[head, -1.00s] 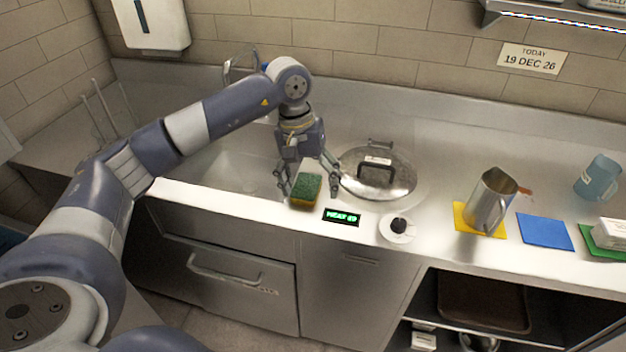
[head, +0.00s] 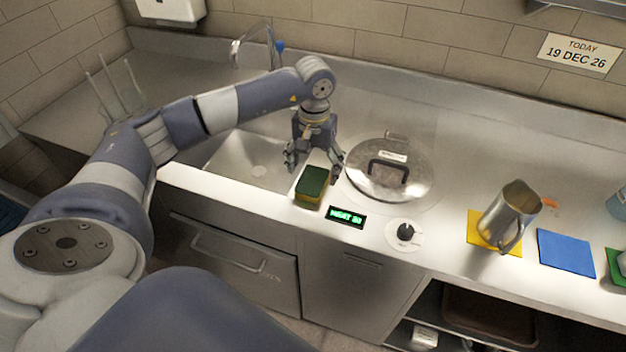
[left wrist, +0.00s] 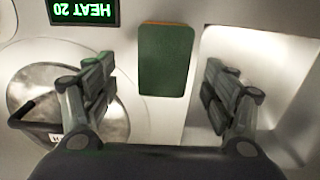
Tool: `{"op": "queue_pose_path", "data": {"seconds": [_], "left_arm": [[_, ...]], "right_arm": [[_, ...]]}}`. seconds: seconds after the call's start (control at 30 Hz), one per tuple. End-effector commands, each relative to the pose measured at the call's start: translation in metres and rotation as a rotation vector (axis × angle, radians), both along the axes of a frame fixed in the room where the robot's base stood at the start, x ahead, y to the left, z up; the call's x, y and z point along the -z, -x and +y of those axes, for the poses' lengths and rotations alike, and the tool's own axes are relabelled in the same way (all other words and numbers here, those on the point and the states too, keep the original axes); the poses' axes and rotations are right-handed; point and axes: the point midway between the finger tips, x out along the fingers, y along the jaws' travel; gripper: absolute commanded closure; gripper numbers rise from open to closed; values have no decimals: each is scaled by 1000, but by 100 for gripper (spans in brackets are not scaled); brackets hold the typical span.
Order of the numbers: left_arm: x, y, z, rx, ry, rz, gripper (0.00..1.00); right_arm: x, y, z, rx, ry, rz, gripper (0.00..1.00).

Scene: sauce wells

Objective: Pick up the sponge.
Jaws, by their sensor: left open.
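The sponge (head: 312,187) is a block with a dark green top and yellow sides. It lies on the steel counter (head: 265,205) between the sink and the display, and shows in the left wrist view (left wrist: 166,60) as a green rectangle. My left gripper (head: 314,168) is open and empty, pointing down just behind the sponge in the head view. In the left wrist view its two fingers (left wrist: 160,85) stand apart, one to each side of the sponge's width, with the sponge ahead of them. No contact shows. My right gripper is in neither view.
A sink basin (head: 245,158) lies left of the sponge. A lidded pan (head: 410,180) stands close on the right. A HEAT display (head: 346,217) and a knob (head: 405,233) are at the front edge. A steel jug (head: 505,215) stands on a yellow mat further right.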

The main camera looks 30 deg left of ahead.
Motion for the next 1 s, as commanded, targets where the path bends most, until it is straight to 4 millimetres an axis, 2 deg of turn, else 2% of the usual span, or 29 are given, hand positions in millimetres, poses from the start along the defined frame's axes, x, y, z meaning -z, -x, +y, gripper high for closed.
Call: {"op": "queue_pose_path", "data": {"seconds": [0.03,0.1,0.23,0.37,0.53,0.6,0.8,1.0], "left_arm": [[4,4,2,-2,0,7,22],[14,6,4,-3,-1,6,22],[32,5,4,-2,0,3,22],[39,5,3,-1,0,2,22],[39,5,3,-1,0,1,22],[39,5,3,-1,0,1,33],[39,5,3,-1,0,1,55],[39,5,3,-1,0,1,55]], "right_arm": [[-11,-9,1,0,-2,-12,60],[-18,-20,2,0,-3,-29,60],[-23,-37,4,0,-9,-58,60],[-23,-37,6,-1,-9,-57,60],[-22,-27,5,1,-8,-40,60],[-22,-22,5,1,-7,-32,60],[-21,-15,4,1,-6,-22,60],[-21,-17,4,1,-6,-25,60]]}}
